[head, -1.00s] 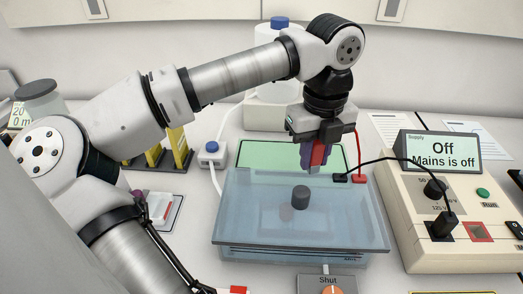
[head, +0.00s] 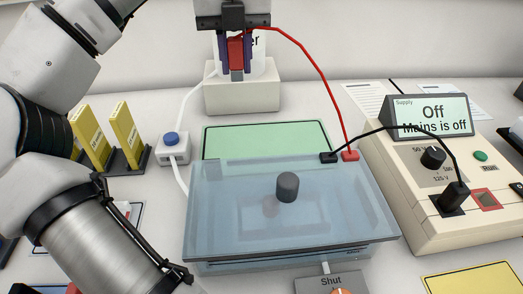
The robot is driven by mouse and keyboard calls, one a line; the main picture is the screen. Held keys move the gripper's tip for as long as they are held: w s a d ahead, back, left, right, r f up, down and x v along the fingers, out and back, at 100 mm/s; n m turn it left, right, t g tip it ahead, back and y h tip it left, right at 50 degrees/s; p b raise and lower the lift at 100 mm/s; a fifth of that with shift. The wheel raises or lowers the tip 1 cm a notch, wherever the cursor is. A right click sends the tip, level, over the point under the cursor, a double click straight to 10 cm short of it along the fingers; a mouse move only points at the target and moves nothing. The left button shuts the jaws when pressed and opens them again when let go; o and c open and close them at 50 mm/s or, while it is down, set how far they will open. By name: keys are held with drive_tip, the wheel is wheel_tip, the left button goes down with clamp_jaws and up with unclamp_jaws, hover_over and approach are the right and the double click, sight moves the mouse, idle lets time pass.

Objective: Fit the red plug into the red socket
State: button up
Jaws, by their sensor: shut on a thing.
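My gripper (head: 236,66) is at the top of the head view, in front of the white bottle and high above the tank. Its purple fingers are shut on the red plug (head: 235,50), which points downward with a grey tip at its lower end. A red lead (head: 317,72) runs from the plug to a red connector (head: 350,156) at the tank's back right edge. The red socket (head: 487,199) is a red-framed square on the front right of the beige power supply (head: 430,228). It looks empty and is well to the right of and below my gripper.
A black plug (head: 454,196) stands in the supply beside the red socket, its black lead (head: 400,131) arching to the tank. The supply display (head: 433,115) reads "Off, Mains is off". A blue lidded tank (head: 230,215) with a dark knob (head: 288,187) fills the middle.

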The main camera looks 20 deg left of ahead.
wheel_tip(320, 180, down, 20)
drive_tip(key=shift+r+p, duration=0.25)
drive_tip(key=shift+p, duration=0.6)
drive_tip(key=shift+f, duration=0.1)
drive_tip(key=shift+f, duration=0.15)
drive_tip(key=o, duration=1)
